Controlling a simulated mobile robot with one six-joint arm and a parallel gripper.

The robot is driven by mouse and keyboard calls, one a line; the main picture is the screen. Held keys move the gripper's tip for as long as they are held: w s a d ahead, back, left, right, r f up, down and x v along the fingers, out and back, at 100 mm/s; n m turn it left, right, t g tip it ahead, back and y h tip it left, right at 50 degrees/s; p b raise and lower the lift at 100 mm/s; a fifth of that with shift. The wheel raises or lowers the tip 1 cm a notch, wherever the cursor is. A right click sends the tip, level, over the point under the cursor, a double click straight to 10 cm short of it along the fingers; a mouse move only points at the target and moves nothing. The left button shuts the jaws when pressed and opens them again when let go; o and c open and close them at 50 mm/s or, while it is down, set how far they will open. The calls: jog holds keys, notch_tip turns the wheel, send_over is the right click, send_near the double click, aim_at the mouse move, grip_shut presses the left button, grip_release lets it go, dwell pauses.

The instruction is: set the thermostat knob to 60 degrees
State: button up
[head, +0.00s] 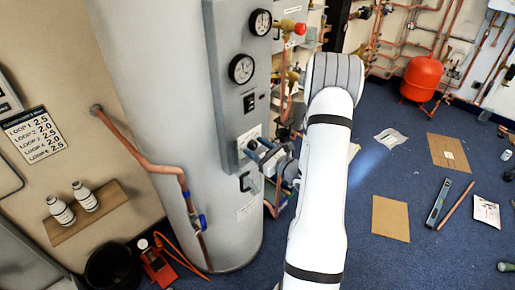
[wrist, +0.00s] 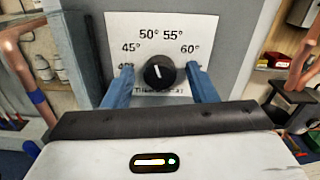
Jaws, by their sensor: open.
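The thermostat knob (wrist: 160,73) is black and round, with a small white mark on its upper part. The mark points up and slightly left, roughly toward 50°. A white dial plate (wrist: 205,25) behind it reads 45°, 50°, 55° and 60°; the left finger partly covers a lower left number. My gripper (wrist: 159,68) is open, with one blue finger on each side of the knob and a visible gap on both sides.
The grey tank (head: 165,60) carries two round gauges (head: 241,68) above the dial. A copper pipe (head: 150,165) runs along the tank's left side. A red vessel (head: 422,77) stands at the back right. Cardboard sheets (head: 391,218) and tools lie on the blue floor.

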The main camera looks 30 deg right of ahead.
jog(key=shift+c, duration=0.4)
jog(key=shift+a, duration=0.1)
jog(key=c, duration=0.9)
jog(key=shift+m, duration=0.3)
jog(key=m, duration=0.2)
jog(key=shift+m, duration=0.3)
jog(key=m, duration=0.3)
jog(key=shift+m+p, duration=0.35)
jog(key=shift+m, duration=0.05)
jog(key=m+p, duration=0.1)
jog(key=m, duration=0.2)
jog(key=shift+m+p, duration=0.6)
jog(key=shift+m, duration=1.5)
jog(key=shift+f, duration=0.1)
